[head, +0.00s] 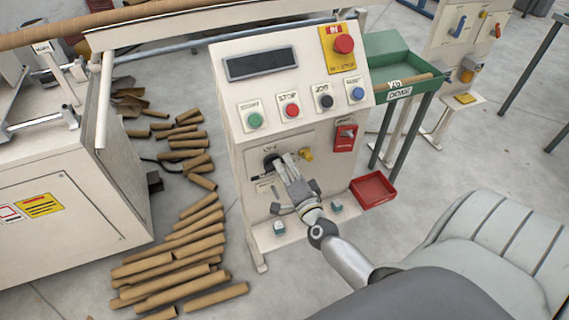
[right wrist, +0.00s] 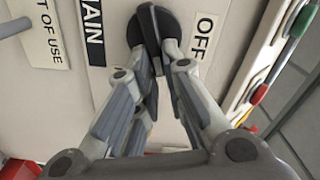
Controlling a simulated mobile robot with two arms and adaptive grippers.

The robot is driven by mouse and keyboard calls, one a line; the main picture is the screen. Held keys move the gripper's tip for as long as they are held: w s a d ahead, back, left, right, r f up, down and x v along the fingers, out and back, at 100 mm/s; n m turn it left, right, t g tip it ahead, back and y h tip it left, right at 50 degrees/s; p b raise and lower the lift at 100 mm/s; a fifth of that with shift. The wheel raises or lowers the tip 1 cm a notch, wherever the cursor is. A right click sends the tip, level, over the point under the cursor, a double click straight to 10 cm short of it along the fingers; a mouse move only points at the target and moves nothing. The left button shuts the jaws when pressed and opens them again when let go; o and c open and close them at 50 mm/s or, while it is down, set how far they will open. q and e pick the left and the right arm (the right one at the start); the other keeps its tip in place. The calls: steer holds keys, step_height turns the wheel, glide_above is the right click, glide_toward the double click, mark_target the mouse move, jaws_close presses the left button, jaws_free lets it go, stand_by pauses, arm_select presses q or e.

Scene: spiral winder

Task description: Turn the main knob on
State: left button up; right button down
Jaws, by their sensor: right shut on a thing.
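The main knob (head: 269,161) is a black round knob on the front of the cream control panel (head: 240,175), below the OFF label. In the right wrist view the knob (right wrist: 152,28) shows as a dark disc with a raised bar handle. The OFF label (right wrist: 204,38) is to its right and the MAIN label (right wrist: 95,38) to its left. My right gripper (head: 283,160) is at the knob. Its fingertips (right wrist: 154,55) are shut on the bar handle, one on each side. The fingers partly hide the knob in the head view. My left gripper is out of view.
Above the knob are several push buttons (head: 290,111) and a red emergency stop (head: 343,44). A red switch box (head: 345,138) and yellow knob (head: 306,154) are close right. Cardboard tubes (head: 180,255) cover the floor left. A red tray (head: 373,189) is at lower right.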

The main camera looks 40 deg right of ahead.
steer(key=shift+d+f+m+b, duration=0.1)
steer(key=shift+f+m+b, duration=0.2)
steer(key=shift+m, duration=0.6)
steer(key=shift+f+m+b, duration=0.15)
steer(key=shift+m+b, duration=0.2)
steer(key=shift+m, duration=0.55)
steer(key=c, duration=1.5)
jaws_free()
steer(key=shift+s, duration=0.15)
steer(key=v, duration=1.2)
